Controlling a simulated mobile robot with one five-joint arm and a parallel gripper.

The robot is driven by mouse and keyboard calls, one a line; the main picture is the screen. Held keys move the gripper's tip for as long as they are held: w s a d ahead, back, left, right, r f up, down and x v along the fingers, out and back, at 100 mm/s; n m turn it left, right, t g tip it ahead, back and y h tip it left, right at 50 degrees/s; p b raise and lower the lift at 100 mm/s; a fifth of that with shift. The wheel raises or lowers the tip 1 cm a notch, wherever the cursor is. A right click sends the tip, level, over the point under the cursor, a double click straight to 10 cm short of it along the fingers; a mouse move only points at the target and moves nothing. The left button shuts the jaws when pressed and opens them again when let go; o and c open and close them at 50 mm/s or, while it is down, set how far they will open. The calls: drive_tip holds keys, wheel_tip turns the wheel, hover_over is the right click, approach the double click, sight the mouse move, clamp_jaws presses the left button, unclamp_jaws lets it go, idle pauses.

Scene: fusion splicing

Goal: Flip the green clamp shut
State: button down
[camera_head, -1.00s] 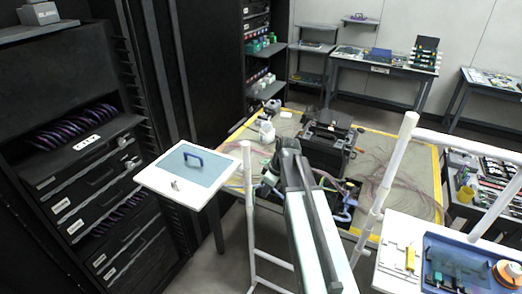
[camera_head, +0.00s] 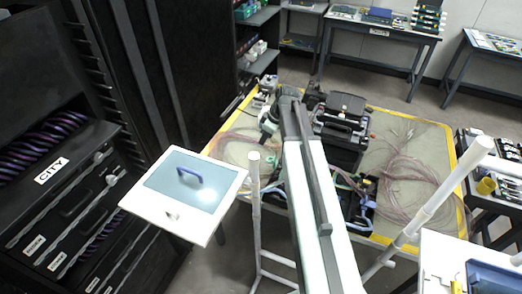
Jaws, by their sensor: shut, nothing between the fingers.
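I cannot make out a green clamp for certain. A small green spot (camera_head: 366,182) shows by the blue-handled bin below the black splicer-like machine (camera_head: 342,118), too small to identify. My gripper (camera_head: 266,138) is at the far end of my outstretched arm, left of the black machine and above the yellow-edged mat (camera_head: 228,126). It points downward and is small in the picture; it is shut and holds nothing. It is apart from the black machine.
A white post (camera_head: 254,190) rises near my arm. Loose pinkish fibre (camera_head: 400,180) lies on the mat. A blue tray (camera_head: 490,276) is at lower right. Black racks (camera_head: 60,170) fill the left.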

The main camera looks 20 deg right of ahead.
drive_tip(key=shift+w, duration=0.1)
drive_tip(key=b+x, duration=1.1)
drive_tip(key=shift+f, duration=0.3)
drive_tip(key=s+d, duration=0.1)
drive_tip(key=s+d+r+p, duration=0.1)
drive_tip(key=s+d, duration=0.1)
drive_tip(key=shift+r+p, duration=0.2)
drive_tip(key=shift+p, duration=0.1)
